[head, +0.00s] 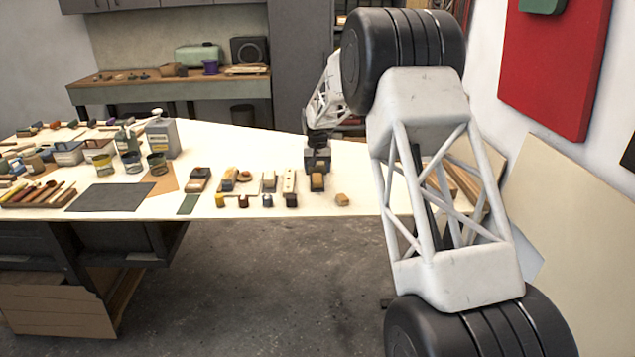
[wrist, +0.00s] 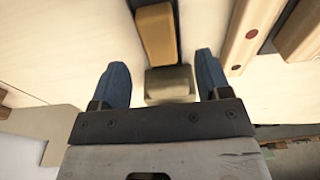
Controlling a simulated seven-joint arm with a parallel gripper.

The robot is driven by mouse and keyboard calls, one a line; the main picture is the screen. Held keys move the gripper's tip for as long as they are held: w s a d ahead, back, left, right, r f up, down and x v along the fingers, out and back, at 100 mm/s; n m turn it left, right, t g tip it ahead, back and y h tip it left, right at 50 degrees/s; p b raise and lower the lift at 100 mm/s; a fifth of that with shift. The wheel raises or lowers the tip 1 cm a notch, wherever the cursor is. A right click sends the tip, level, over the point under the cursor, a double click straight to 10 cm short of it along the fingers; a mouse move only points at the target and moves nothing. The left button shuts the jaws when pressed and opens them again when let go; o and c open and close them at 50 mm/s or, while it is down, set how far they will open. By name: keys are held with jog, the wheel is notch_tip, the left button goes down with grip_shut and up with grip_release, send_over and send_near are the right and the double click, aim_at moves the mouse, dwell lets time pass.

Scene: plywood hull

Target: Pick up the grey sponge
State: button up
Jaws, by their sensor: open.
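My gripper (head: 317,160) is over the white table among a row of small items. In the wrist view its two blue fingers are apart, and the gripper (wrist: 162,65) is open. A dull grey-beige block (wrist: 169,84), which looks like the grey sponge, lies between the fingers near the palm side of the picture. I see no finger touching it. It touches or nearly touches a tan block with a dark edge (wrist: 157,35). In the head view this tan block (head: 317,181) shows in front of my gripper, and the grey-beige block seems hidden behind the gripper.
A wooden piece with a red dot (wrist: 250,35) lies close to the right finger. A small tan block (head: 342,199) sits near the table's front edge. Several small items, tins and a dark mat (head: 108,197) fill the left of the table (head: 240,145).

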aim_at(318, 177)
jog(key=shift+w+f, duration=0.2)
jog(key=shift+f, duration=2)
jog(key=c, duration=1.1)
jog(key=shift+r, duration=0.2)
jog(key=shift+r, duration=1.55)
jog(key=s, duration=0.5)
jog(key=s+d+r, duration=0.1)
jog(key=s, duration=0.4)
jog(key=s+d, duration=0.1)
jog(key=s, duration=0.5)
jog(key=shift+d+r, duration=0.15)
jog(key=shift+r, duration=0.1)
